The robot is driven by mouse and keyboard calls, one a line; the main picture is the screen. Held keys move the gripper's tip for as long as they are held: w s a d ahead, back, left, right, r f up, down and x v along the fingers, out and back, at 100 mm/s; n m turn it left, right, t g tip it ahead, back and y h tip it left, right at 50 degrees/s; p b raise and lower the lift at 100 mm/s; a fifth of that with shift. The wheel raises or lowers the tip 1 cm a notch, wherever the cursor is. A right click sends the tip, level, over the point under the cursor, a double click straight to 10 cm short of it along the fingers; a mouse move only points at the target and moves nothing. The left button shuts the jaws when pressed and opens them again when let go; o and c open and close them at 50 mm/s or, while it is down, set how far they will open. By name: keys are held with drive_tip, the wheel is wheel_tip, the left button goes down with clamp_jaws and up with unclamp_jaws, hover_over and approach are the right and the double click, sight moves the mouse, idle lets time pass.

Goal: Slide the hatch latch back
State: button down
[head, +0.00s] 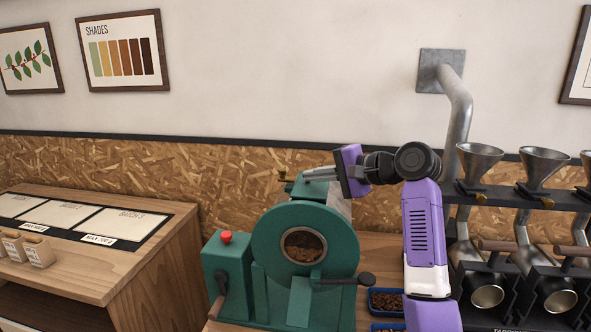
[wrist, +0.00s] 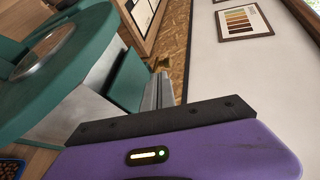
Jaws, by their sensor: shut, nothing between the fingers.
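The green roaster (head: 262,245) stands on the wooden counter, with beans behind its round window. A small brass piece, which looks like the hatch latch (head: 283,173), sticks up at its top; it shows small in the wrist view (wrist: 157,62). My gripper (head: 308,174) is above the roaster's top, just right of the brass piece in the head view. Its fingers (wrist: 160,88) are together and empty, pointing toward the brass piece. I cannot tell whether the fingertips touch it. The hatch itself is mostly hidden behind the roaster's front.
A red button (head: 226,237) and a dark-knobbed handle (head: 365,279) are on the roaster. Blue trays of beans (head: 386,301) sit to its right. A rack with metal funnels (head: 480,160) stands further right. A wooden bench with batch bins (head: 75,270) is left.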

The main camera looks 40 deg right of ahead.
sight(283, 172)
drive_tip(key=shift+r+p+x, duration=0.2)
drive_tip(key=shift+p+x, duration=0.05)
drive_tip(key=shift+x, duration=0.7)
drive_tip(key=shift+r+p+x, duration=0.2)
drive_tip(key=shift+x, duration=0.75)
drive_tip(key=shift+r+p+x, duration=0.15)
drive_tip(key=shift+p+x, duration=0.1)
drive_tip(key=shift+x, duration=0.7)
drive_tip(key=shift+w, duration=0.2)
drive_tip(key=shift+w+a+r+p, duration=0.15)
drive_tip(key=shift+w+a+p, duration=0.25)
drive_tip(key=shift+w+p, duration=0.2)
drive_tip(key=shift+w+a, duration=0.1)
drive_tip(key=shift+w, duration=0.2)
drive_tip(key=shift+s, duration=0.1)
